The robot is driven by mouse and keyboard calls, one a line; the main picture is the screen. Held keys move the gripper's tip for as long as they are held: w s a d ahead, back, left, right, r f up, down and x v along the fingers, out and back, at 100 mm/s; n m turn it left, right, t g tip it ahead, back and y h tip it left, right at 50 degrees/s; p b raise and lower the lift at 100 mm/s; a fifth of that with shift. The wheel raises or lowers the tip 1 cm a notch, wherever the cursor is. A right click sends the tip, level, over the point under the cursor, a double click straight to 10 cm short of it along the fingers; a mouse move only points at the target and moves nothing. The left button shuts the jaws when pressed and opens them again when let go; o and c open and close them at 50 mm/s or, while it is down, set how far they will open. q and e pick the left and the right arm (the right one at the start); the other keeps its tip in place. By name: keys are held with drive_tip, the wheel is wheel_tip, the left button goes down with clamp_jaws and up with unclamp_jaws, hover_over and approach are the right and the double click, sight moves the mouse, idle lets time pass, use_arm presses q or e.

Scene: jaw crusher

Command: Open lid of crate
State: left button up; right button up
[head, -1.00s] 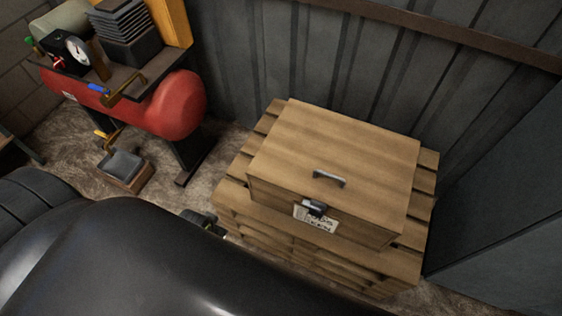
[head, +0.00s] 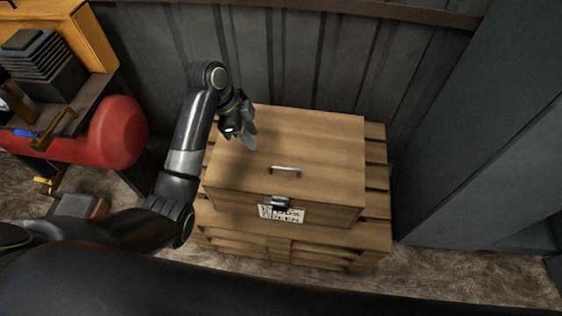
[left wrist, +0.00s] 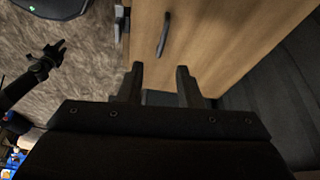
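The wooden crate (head: 335,205) sits on a wooden pallet. Its lid (head: 310,135) is shut, with a grey handle (head: 285,169) near the front edge and a dark latch (head: 278,203) on the front above a paper label. My left gripper (head: 250,138) is above the lid's left part, behind and left of the handle. In the left wrist view its fingers (left wrist: 160,70) are apart with nothing between them, and the handle (left wrist: 163,35) lies beyond them. My right gripper (left wrist: 52,54) appears small at the left of that view, away from the crate; its finger gap is unclear.
A red tank (head: 118,132) and a cluttered bench stand at the left. A dark corrugated wall (head: 300,55) rises close behind the crate, and a grey metal panel (head: 445,130) stands to its right. The floor (head: 450,275) is bare at the front right.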

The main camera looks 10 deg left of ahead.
use_arm(q)
drive_tip(key=w+d+r+m, duration=0.1)
drive_tip(key=r, duration=0.1)
drive_tip(key=b, duration=0.9)
hover_over(282, 163)
drive_tip(key=s+a, duration=0.3)
drive_tip(key=s, duration=0.1)
wheel_tip(282, 163, down, 9)
drive_tip(key=shift+r, duration=0.2)
drive_tip(key=x, duration=0.8)
drive_tip(key=shift+s+d+b, duration=0.2)
drive_tip(key=shift+d+b, duration=0.1)
drive_tip(key=shift+b, duration=0.1)
drive_tip(key=shift+c, duration=0.4)
clamp_jaws()
